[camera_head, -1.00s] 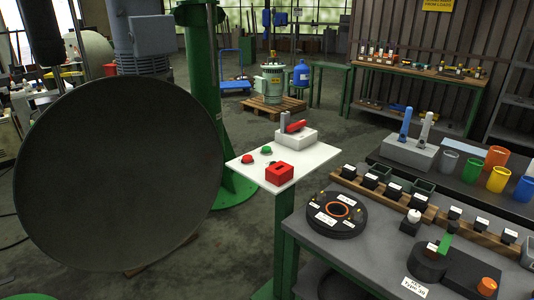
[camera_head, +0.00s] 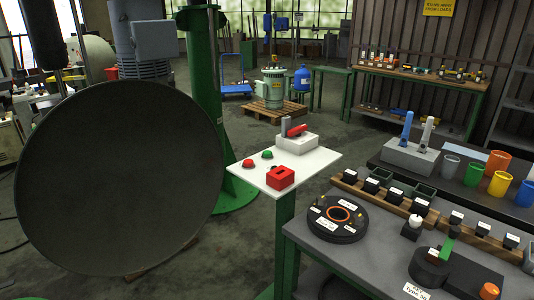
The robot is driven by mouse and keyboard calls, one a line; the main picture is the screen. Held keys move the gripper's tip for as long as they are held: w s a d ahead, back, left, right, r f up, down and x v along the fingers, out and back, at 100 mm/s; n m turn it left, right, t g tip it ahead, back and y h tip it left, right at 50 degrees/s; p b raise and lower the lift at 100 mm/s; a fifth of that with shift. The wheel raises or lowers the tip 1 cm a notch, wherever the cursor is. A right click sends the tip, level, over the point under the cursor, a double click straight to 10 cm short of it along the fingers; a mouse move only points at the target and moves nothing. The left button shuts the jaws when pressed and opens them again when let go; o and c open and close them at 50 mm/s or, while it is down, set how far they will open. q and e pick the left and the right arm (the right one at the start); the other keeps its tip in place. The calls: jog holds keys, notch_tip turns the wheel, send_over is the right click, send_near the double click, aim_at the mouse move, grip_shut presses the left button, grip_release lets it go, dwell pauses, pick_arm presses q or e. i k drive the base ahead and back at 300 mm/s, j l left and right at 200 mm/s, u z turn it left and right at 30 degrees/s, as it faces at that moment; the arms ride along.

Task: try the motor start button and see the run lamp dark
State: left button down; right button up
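A white control panel (camera_head: 312,161) stands on a green post in the middle of the view. A green button (camera_head: 267,154) and a red button (camera_head: 248,164) sit on its left part. A red box (camera_head: 281,177) with a dark slot lies at its front edge. A grey block with a red lever (camera_head: 297,130) and a grey upright piece stands at its back. I cannot make out which part, if any, is the run lamp. Neither of my grippers is in view.
A large dark disc (camera_head: 118,180) fills the left, before a green column (camera_head: 204,90). Open floor lies behind the panel.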

aim_at(266, 154)
jog(key=i+j+z, duration=0.1)
jog(key=z, duration=0.25)
jog(key=i+j+z, duration=0.2)
jog(key=z, duration=0.15)
jog(key=i+j+z, duration=0.35)
jog(key=i+j, duration=0.2)
jog(key=i+j+z, duration=0.1)
jog(key=j, duration=0.35)
jog(key=i+j, duration=0.3)
